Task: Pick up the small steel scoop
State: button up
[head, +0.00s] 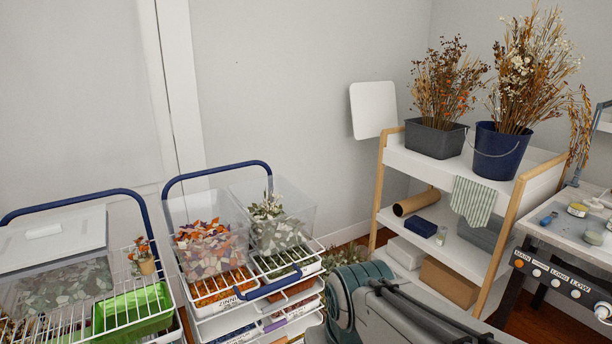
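I cannot make out the small steel scoop in the head view. Part of my arm (400,308) shows at the bottom centre, grey with a ribbed teal-grey joint, and it hides the floor behind it. My gripper is not in the picture, so I cannot see its fingers or whether it holds anything. A work table (577,237) at the right edge carries several small jars and a blue item (548,219). It is cut off by the frame, and the small items on it are hard to tell apart.
Wire-basket carts (140,262) with clear bins of dried petals stand at left and centre. A white wooden-framed shelf (540,180) stands at right, with a grey planter (435,139) and a navy bucket (497,152) of dried flowers on top. Little floor shows.

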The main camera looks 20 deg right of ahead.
aim_at(545, 221)
jog(key=z, duration=0.85)
jog(key=i, duration=0.9)
jog(key=z, duration=1.35)
jog(key=i, duration=0.65)
jog(key=z, duration=0.2)
